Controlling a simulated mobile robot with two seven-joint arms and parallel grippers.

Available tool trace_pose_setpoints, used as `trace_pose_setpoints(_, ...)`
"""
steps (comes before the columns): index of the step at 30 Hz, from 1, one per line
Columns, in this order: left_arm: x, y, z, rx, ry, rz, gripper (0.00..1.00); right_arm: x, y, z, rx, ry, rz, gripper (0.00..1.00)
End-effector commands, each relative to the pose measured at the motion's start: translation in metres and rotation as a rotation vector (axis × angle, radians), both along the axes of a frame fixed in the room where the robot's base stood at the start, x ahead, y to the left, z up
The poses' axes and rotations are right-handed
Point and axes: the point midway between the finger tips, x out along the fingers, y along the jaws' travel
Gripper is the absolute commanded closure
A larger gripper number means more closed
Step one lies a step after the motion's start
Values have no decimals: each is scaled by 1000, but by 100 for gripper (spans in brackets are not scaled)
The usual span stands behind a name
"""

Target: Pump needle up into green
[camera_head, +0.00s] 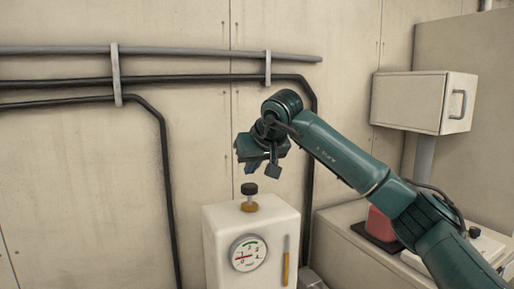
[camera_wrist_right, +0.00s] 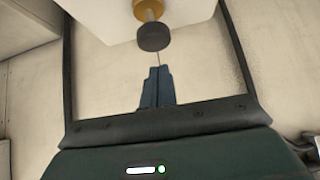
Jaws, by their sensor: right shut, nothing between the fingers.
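A white pump box (camera_head: 222,228) stands low in the middle of the head view. On its front is a round gauge (camera_head: 249,254) with a red needle and a green band at the top; the needle appears to lie roughly level, outside the green. A dark plunger knob (camera_head: 249,189) on a brass collar (camera_head: 249,206) sits on top of the box. The knob also shows in the right wrist view (camera_wrist_right: 153,37). My right gripper (camera_head: 252,170) is shut and empty, just above the knob with a small gap. Its closed fingers show in the wrist view (camera_wrist_right: 157,88). My left gripper is out of view.
A yellow strip (camera_head: 286,268) is on the box front. Dark pipes (camera_head: 165,170) run along the wall behind. At right are a white cabinet (camera_head: 410,100) and a bench (camera_head: 345,240) with a red object (camera_head: 380,224). The space left of the box looks clear.

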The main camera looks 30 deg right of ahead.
Motion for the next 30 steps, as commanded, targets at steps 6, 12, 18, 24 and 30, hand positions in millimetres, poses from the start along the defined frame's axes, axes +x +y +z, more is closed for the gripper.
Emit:
trace_pose_setpoints(6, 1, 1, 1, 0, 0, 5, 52, -2, 0, -22, 1, 0, -1, 100)
trace_pose_setpoints(12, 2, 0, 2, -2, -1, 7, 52, -2, 0, -24, 1, -2, -1, 100)
trace_pose_setpoints(18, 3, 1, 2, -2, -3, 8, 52, -2, 0, -25, 1, -1, -1, 100)
trace_pose_setpoints(24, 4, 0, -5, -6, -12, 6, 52, -2, 0, -49, 0, 1, -1, 100)
trace_pose_setpoints(30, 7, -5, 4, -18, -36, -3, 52, -2, 0, -60, 0, 3, -1, 100)
